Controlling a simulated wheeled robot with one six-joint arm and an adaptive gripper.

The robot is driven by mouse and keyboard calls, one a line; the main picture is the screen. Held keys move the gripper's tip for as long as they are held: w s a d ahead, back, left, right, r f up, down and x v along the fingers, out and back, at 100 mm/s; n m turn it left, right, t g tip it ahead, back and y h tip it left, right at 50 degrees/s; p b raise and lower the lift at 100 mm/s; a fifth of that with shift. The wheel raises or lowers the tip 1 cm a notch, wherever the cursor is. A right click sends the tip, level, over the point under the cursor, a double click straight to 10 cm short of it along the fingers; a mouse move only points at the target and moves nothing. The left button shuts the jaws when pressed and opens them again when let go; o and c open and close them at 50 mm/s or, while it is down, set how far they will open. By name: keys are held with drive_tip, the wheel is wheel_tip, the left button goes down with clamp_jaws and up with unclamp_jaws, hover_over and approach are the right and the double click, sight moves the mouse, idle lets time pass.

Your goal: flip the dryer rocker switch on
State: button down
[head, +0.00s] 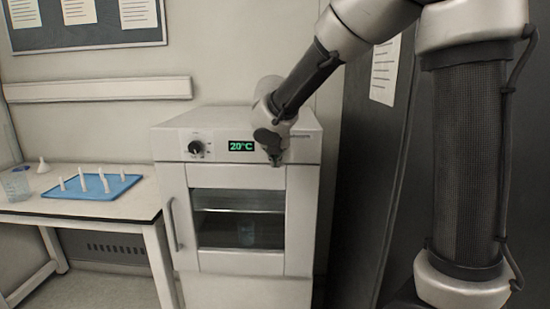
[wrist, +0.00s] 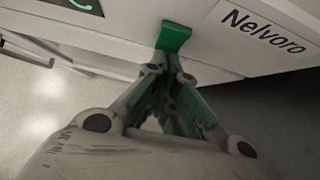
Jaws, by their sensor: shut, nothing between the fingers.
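The dryer (head: 240,264) is a white cabinet with a glass door, a black knob (head: 196,148) and a green display (head: 241,146) reading 20°C. In the wrist view the green rocker switch (wrist: 173,37) sits on the dryer's white front, left of the "Nelvoro" label. My gripper (head: 275,156) is at the upper right of the dryer front in the head view and hides the switch there. In the wrist view my gripper (wrist: 170,68) is shut and empty, its tips just below the switch. I cannot tell whether they touch it, or which way the rocker is tipped.
A white table (head: 75,208) at left holds a blue tray (head: 113,190) with several white pieces, a clear beaker (head: 16,184) and a white funnel (head: 42,165). A door handle (head: 174,226) sticks out on the dryer's left. A dark cabinet (head: 365,165) stands to the right.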

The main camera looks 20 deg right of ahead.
drive_tip(key=shift+w, duration=0.1)
drive_tip(key=shift+w+d+f, duration=0.1)
drive_tip(key=shift+w+f, duration=0.05)
drive_tip(key=shift+w, duration=0.1)
idle(0.3)
drive_tip(key=shift+r, duration=0.9)
